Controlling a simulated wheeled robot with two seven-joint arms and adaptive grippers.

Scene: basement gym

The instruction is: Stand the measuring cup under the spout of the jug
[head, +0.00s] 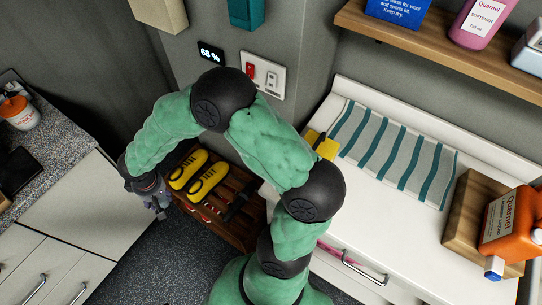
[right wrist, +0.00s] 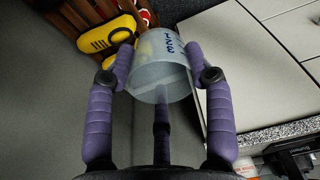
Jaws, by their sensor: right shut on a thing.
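An orange jug (head: 511,224) with a white label lies on a wooden block (head: 462,215) at the right of the head view. Its blue and white spout (head: 494,268) hangs past the block's front edge. My right gripper (head: 156,201) is at the left of the head view, far from the jug and low beside the left cabinets. In the right wrist view its purple fingers are shut around a translucent measuring cup (right wrist: 160,75) with dark blue marks. The cup cannot be made out clearly in the head view. My left gripper is not in view.
A striped towel (head: 390,150) lies on the white counter (head: 352,193), left of the block. Yellow shoes (head: 207,182) sit on a low wooden rack (head: 247,228). A left speckled counter (head: 62,150) carries an orange-and-white tub (head: 19,113). A shelf (head: 430,45) overhangs the white counter.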

